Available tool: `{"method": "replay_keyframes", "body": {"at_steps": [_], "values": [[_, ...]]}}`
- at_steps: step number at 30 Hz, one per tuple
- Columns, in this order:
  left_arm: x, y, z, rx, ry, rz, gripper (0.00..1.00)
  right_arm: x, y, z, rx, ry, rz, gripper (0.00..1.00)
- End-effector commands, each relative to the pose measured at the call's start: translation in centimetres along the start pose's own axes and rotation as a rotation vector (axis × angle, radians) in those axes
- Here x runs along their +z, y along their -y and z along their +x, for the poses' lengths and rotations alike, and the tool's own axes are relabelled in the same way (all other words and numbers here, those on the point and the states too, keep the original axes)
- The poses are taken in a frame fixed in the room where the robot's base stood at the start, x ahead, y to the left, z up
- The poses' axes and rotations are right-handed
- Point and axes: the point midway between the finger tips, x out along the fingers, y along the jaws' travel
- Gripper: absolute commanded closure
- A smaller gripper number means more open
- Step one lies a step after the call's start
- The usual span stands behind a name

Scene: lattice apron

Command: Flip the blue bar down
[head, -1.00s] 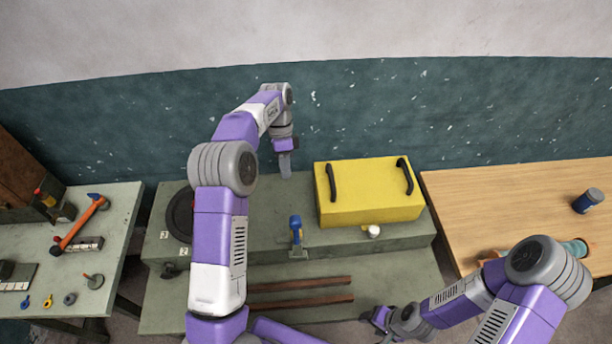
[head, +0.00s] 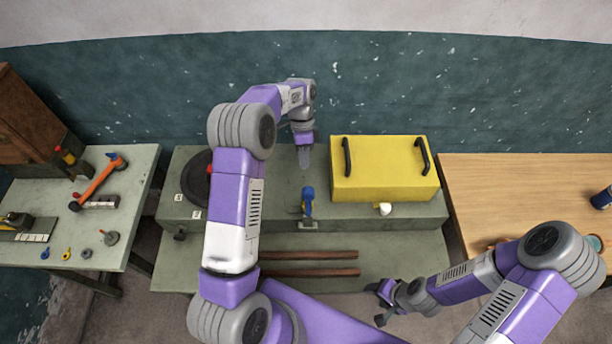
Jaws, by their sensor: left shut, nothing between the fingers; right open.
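The blue bar (head: 308,200) stands upright on a small grey bracket (head: 308,225) at the front edge of the raised green shelf, left of the yellow box. My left gripper (head: 304,166) is shut and empty, pointing down above the shelf behind the blue bar, apart from it in the picture. My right gripper (head: 379,303) is open and low at the front, beyond the lower green bench's front edge.
A yellow box (head: 385,170) with two black handles stands right of the bar. A white knob (head: 383,209) is below it. Two brown rods (head: 310,256) lie on the lower bench (head: 400,255). A dark round disc (head: 197,178) is partly behind my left arm.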

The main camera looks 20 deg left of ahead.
Motion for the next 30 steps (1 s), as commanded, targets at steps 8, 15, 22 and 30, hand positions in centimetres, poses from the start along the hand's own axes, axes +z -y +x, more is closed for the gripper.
{"method": "replay_keyframes", "body": {"at_steps": [8,15,22,30], "values": [[0.0,-2.0,3.0,0.000,0.001,0.002,1.00,0.0,0.2,-0.6,0.000,0.000,0.000,0.43],[0.0,-3.5,3.7,0.000,0.001,0.001,1.00,0.0,0.3,-0.9,0.000,0.000,0.000,0.43],[0.0,-3.7,3.9,-0.001,0.000,0.000,1.00,0.0,0.3,-0.9,0.000,0.000,0.000,0.43],[-0.1,-3.8,3.9,-0.005,0.001,0.004,1.00,0.0,0.3,-0.8,0.000,0.000,0.000,0.43]]}}
